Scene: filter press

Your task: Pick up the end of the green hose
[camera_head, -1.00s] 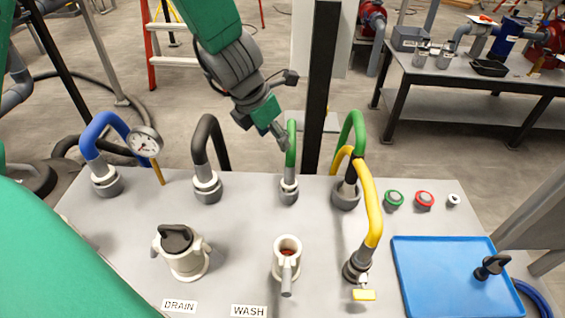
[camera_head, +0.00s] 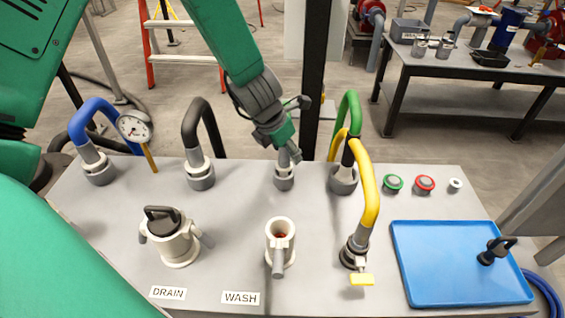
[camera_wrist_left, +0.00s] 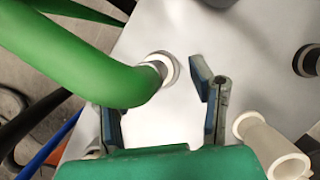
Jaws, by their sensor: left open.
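A thick green hose (camera_wrist_left: 75,65) runs from the left of the left wrist view into a grey-and-white fitting (camera_wrist_left: 163,68). My left gripper (camera_wrist_left: 163,108) is open. Its two fingers stand apart, with the hose's lower end just beyond the opening; contact cannot be told. My right gripper is not in view.
A blue hose (camera_head: 92,108) and a black hose (camera_head: 202,110) arch up on the left. A yellow hose (camera_head: 371,195) crosses on the right. White ports (camera_head: 281,240) and a blue tray (camera_head: 450,285) are nearer. A dark post (camera_head: 316,80) stands behind.

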